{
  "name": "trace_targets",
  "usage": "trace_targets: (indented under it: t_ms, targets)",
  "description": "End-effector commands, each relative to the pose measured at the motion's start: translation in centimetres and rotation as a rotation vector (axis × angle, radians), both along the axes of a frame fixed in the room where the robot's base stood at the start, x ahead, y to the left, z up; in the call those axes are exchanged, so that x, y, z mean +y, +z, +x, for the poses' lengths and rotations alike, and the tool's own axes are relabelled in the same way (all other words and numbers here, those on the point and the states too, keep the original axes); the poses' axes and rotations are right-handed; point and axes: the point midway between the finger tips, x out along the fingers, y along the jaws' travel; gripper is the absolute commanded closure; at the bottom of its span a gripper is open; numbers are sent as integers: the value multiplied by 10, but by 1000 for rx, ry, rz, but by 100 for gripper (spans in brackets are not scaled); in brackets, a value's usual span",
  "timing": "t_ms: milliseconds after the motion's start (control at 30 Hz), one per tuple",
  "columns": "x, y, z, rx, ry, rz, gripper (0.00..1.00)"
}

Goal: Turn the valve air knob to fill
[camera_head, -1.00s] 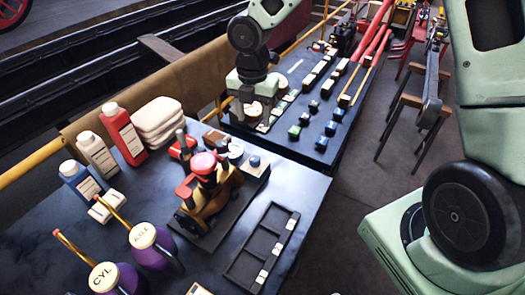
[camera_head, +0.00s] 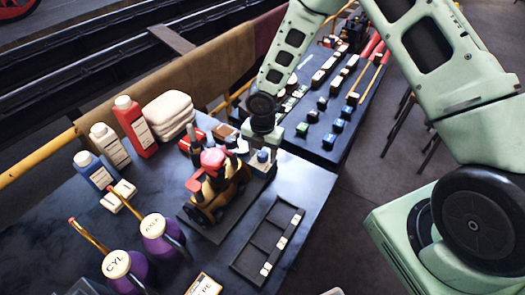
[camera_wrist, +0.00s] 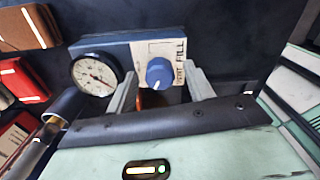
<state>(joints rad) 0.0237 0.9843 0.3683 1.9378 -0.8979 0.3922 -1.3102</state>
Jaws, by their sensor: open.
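The valve's blue air knob (camera_wrist: 159,72) sits on a pale plate on a blue box (camera_wrist: 118,48), beside a round white gauge (camera_wrist: 96,75). The words FILL and VENT are printed at the knob's right in the wrist view. A small white mark shows at the knob's lower edge. The knob also shows in the head view (camera_head: 264,155), at the back right of the near table. My gripper (camera_wrist: 162,76) is open, with one finger on either side of the knob in the picture. I cannot tell whether the fingers touch it. In the head view the fingertips are hard to make out.
A red and brass model engine (camera_head: 216,180) stands just left of the valve box. A black compartment tray (camera_head: 270,240), purple oil cans (camera_head: 160,240), bottles (camera_head: 135,125) and folded cloths (camera_head: 168,112) share the near table. A second table (camera_head: 325,105) with small parts lies behind.

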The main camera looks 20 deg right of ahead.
Motion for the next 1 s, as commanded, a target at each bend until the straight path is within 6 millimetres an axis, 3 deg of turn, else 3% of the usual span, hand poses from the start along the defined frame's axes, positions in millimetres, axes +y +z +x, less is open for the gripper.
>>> trace_targets:
  t_ms: [233, 400, 767, 1000]
  targets:
    - [0, -1, 0, 0, 0, 0, 48]
    - [0, 0, 0, 0, 0, 0, 92]
    - [0, -1, 0, -1, -38, -1, 92]
    - [-1, -2, 1, -3, -176, -2, 92]
